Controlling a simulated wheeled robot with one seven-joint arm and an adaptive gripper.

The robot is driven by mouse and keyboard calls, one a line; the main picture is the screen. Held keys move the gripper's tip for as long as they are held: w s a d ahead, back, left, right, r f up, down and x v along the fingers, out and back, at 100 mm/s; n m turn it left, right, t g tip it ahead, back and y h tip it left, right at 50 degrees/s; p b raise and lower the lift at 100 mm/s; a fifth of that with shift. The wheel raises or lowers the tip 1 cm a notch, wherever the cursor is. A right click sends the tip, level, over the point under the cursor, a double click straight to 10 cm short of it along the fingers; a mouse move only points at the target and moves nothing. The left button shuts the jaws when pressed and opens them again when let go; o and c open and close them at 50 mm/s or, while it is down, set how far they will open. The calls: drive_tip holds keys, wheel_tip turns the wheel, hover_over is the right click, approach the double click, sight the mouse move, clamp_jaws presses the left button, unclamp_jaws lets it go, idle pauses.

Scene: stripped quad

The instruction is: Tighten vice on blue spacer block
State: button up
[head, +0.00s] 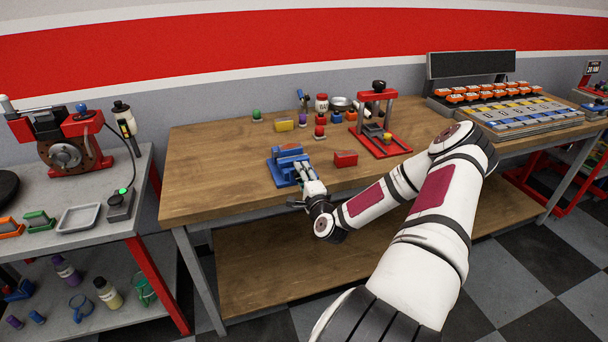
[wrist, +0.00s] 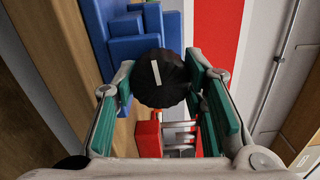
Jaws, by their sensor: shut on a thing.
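The blue vice (head: 284,172) stands near the front edge of the wooden workbench and fills the upper left of the wrist view (wrist: 97,30). A black round knob (wrist: 160,80) with a white stripe is at its near end. My gripper (head: 309,188) reaches the vice from the front right. In the wrist view my gripper's green-padded fingers (wrist: 160,70) stand on both sides of the knob and are shut on it. Blue pieces (wrist: 152,20) show beyond the knob; I cannot tell the blue spacer block from the blue jaws.
A red block (head: 345,158) lies just right of the vice. A yellow block (head: 283,124), small jars and a red press (head: 379,125) stand farther back on the workbench (head: 215,165). The bench's left part is clear.

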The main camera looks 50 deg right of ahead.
drive_tip(key=shift+m, duration=0.3)
drive_tip(key=o, duration=1.2)
drive_tip(key=shift+c, duration=0.2)
drive_tip(key=shift+s, duration=0.1)
drive_tip(key=v, duration=1.2)
drive_tip(key=shift+f, duration=0.1)
